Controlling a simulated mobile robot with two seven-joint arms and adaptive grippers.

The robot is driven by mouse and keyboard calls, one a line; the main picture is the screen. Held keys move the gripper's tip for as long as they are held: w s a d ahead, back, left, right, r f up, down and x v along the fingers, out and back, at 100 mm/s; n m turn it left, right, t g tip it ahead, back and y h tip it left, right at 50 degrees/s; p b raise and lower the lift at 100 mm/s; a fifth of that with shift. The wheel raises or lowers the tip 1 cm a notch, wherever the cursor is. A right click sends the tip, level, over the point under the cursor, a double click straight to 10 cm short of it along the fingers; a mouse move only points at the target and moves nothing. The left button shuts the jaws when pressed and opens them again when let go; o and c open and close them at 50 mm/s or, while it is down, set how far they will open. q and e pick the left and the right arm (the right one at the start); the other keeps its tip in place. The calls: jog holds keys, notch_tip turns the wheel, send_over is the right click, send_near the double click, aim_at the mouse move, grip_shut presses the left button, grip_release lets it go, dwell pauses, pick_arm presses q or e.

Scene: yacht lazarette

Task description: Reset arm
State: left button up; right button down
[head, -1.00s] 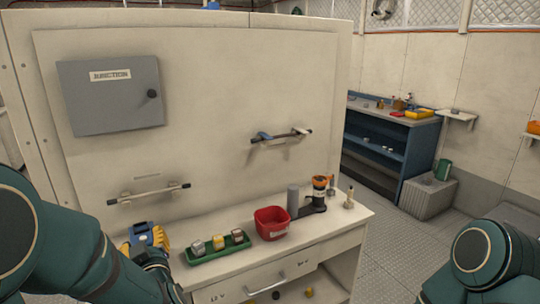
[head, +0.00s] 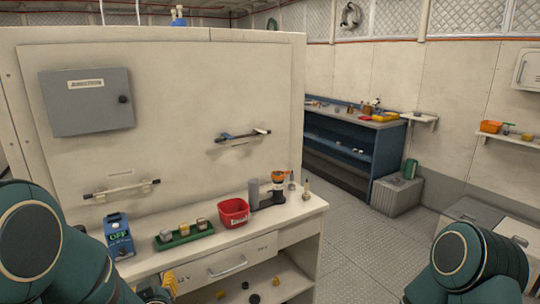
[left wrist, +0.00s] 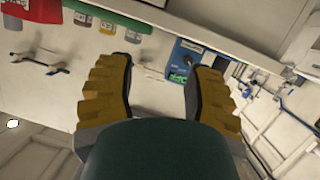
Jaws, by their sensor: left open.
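My left gripper (head: 158,288) is low at the bottom of the head view, partly hidden by my own arm. In the left wrist view its yellow padded fingers (left wrist: 160,75) are spread apart with nothing between them. A blue switch box (head: 119,240) marked OFF in green stands on the left end of the counter, apart from the gripper. It also shows beyond the fingers in the left wrist view (left wrist: 187,62). My right arm shows at the lower right of the head view, but its gripper is out of view.
The counter (head: 290,212) holds a green tray (head: 172,243) of small blocks, a red bin (head: 233,211) and an orange-topped device (head: 279,186). A junction box (head: 88,102) and two rails are on the panel. Floor (head: 360,250) to the right is clear.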

pick_arm(q)
jog(key=s+d+f+m+g+h, duration=0.25)
jog(key=s+d+f, duration=0.2)
jog(key=f, duration=0.45)
jog(key=s+d+f+m+g+h, duration=0.1)
jog(key=s+d+f+g+h, duration=0.3)
jog(key=f, duration=0.5)
jog(key=s+d+f+m+g+h, duration=0.2)
jog(key=s+d+f+g+h, duration=0.1)
jog(key=s+d+f, duration=0.4)
jog(key=s+d+g, duration=0.1)
jog(key=s+d, duration=0.1)
jog(key=shift+s+g+h, duration=0.3)
jog(key=shift+g+h, duration=0.05)
